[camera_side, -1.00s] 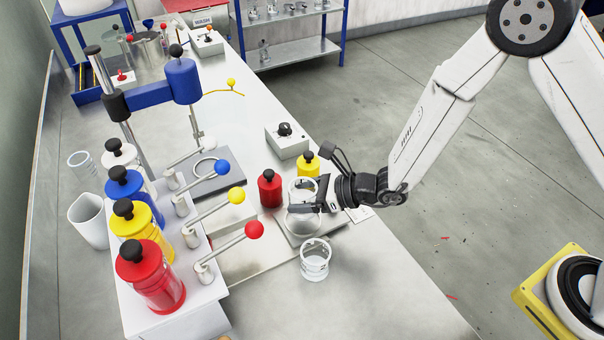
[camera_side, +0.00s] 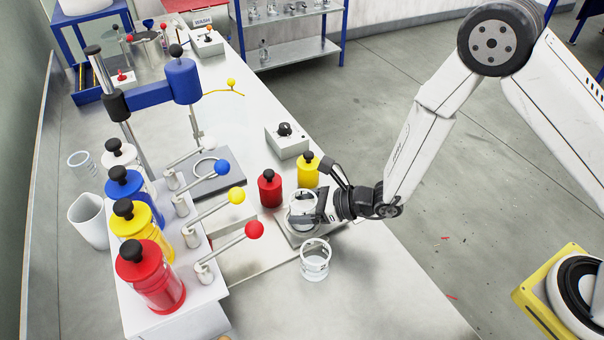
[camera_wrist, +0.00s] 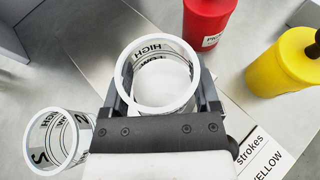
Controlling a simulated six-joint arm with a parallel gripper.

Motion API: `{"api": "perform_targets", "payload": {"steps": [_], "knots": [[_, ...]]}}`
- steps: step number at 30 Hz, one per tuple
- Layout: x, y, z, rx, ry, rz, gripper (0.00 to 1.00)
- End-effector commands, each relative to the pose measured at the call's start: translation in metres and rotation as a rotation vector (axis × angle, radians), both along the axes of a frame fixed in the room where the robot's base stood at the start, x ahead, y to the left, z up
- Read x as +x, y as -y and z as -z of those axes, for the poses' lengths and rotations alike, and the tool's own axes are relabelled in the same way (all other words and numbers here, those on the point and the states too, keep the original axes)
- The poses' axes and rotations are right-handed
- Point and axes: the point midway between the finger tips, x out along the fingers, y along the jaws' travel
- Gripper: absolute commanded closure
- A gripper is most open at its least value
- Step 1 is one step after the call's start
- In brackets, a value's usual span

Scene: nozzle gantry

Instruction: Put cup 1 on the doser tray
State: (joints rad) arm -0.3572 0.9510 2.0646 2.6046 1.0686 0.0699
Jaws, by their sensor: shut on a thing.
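My gripper (camera_side: 312,208) is shut on a clear cup with a white rim (camera_side: 301,214), taken as cup 1; its own number is not readable. The cup is upright between the two fingers in the wrist view (camera_wrist: 160,58), with "HIGH" and "LOW" marks on it. In the side view it is over a small square plate (camera_side: 331,232); I cannot tell whether it touches it. A flat metal tray (camera_side: 246,262) lies in front of the colored levers, probably the doser tray. Nothing visible stands on its front part.
A second clear cup (camera_side: 315,262), marked 2 in the wrist view (camera_wrist: 60,140), stands close to the held cup. A red bottle (camera_side: 270,190) and a yellow bottle (camera_side: 307,172) stand just behind. Levers with colored knobs (camera_side: 254,230) reach over the left side.

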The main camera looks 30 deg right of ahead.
Motion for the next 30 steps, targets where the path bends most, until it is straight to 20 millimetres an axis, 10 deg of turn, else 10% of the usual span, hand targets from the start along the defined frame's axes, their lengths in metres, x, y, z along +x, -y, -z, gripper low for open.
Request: {"api": "perform_targets", "payload": {"steps": [5, 6, 7, 30], "knots": [[0.000, 0.000, 0.003, 0.001, 0.001, 0.000, 0.85], [0.000, 0.000, 0.003, 0.001, 0.001, 0.000, 0.12], [0.000, 0.000, 0.003, 0.001, 0.001, 0.000, 0.02], [-0.018, 0.023, -0.013, 0.000, 0.000, 0.002, 0.00]]}}
